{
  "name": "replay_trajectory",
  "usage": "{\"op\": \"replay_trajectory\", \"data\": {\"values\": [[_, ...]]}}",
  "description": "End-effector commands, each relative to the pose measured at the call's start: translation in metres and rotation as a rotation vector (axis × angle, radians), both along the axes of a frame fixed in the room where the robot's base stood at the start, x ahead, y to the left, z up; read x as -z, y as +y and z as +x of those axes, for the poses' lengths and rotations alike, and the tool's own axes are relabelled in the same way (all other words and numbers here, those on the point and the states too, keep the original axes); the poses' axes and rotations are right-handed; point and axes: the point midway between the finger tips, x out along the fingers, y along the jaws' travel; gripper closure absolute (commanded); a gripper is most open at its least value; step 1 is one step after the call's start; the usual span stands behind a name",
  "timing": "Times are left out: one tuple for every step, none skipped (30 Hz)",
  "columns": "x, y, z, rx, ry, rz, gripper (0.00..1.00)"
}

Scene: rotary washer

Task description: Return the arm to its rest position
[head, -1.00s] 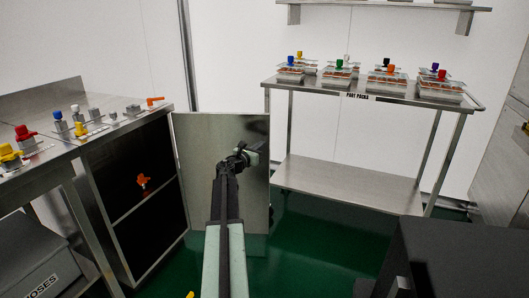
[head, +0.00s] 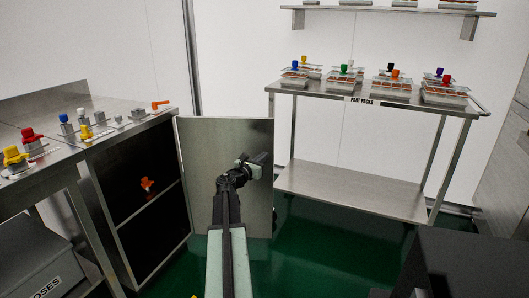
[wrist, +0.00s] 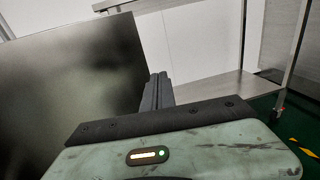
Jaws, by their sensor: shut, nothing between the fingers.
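My gripper (head: 259,161) is at the end of my arm, in the middle of the head view, in front of the open metal cabinet door (head: 208,205). It points to the right and holds nothing. In the wrist view the dark fingers (wrist: 157,92) are together, with the door (wrist: 70,90) filling the left side. I cannot tell from the head view how far the gripper is from the door.
A steel bench (head: 110,130) with colored valves stands at left over an open cabinet holding an orange valve (head: 147,185). A cart (head: 350,188) with part packs stands at back right. A dark box (head: 470,260) is at front right. Green floor between is clear.

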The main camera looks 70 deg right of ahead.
Motion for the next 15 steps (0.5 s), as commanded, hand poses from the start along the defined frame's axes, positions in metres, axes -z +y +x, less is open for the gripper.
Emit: {"op": "replay_trajectory", "data": {"values": [[0.0,0.018,-0.006,0.0,0.0,0.0,1.0],[0.0,0.025,-0.008,0.0,0.0,0.0,1.0],[0.0,0.034,-0.01,0.001,0.0,0.0,1.0],[0.0,0.039,-0.011,0.001,0.0,0.0,1.0],[0.0,0.044,-0.013,0.001,0.0,0.0,1.0],[0.0,0.05,-0.014,0.001,0.0,0.0,1.0],[0.0,0.054,-0.015,0.001,0.0,0.0,1.0],[0.0,0.057,-0.015,0.001,0.0,0.0,1.0],[0.0,0.06,-0.016,0.001,0.0,0.0,1.0],[0.0,0.062,-0.016,0.001,0.0,0.0,1.0],[0.0,0.063,-0.016,0.001,0.0,0.0,1.0],[0.0,0.064,-0.017,0.001,0.0,0.0,1.0],[0.0,0.064,-0.017,0.001,0.0,0.0,1.0],[0.0,0.064,-0.016,0.001,0.0,0.0,1.0],[0.0,0.064,-0.016,0.001,0.0,0.0,1.0]]}}
